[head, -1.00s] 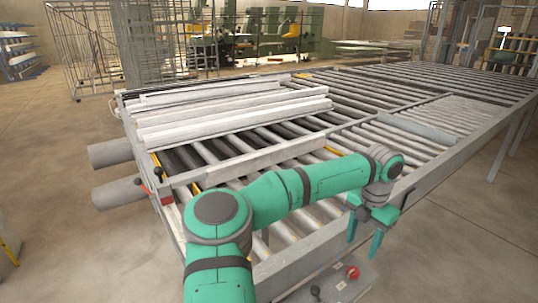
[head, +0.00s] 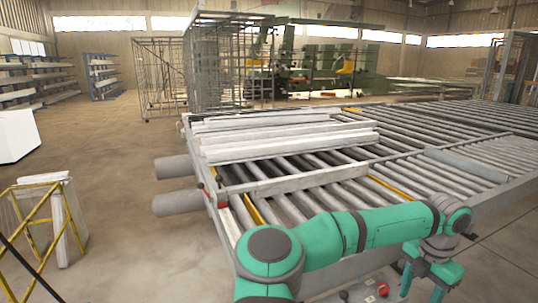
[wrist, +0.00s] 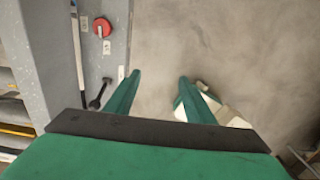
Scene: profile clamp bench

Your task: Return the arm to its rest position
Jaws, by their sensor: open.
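My gripper (head: 420,290) is at the lower right of the head view, at the end of my green arm, beside the front edge of the roller bench (head: 478,196). Its fingers point down. In the wrist view my gripper (wrist: 154,92) has its two green fingers apart, with bare concrete floor between them. Nothing is held. The lower ends of the fingers are near the bottom edge of the head view.
A control panel with a red knob (wrist: 102,27) and a black lever (wrist: 98,95) is left of the fingers. White profiles (head: 290,142) lie on the rollers. A yellow-framed stand (head: 62,215) is at left. Floor (head: 130,230) between stand and bench is clear.

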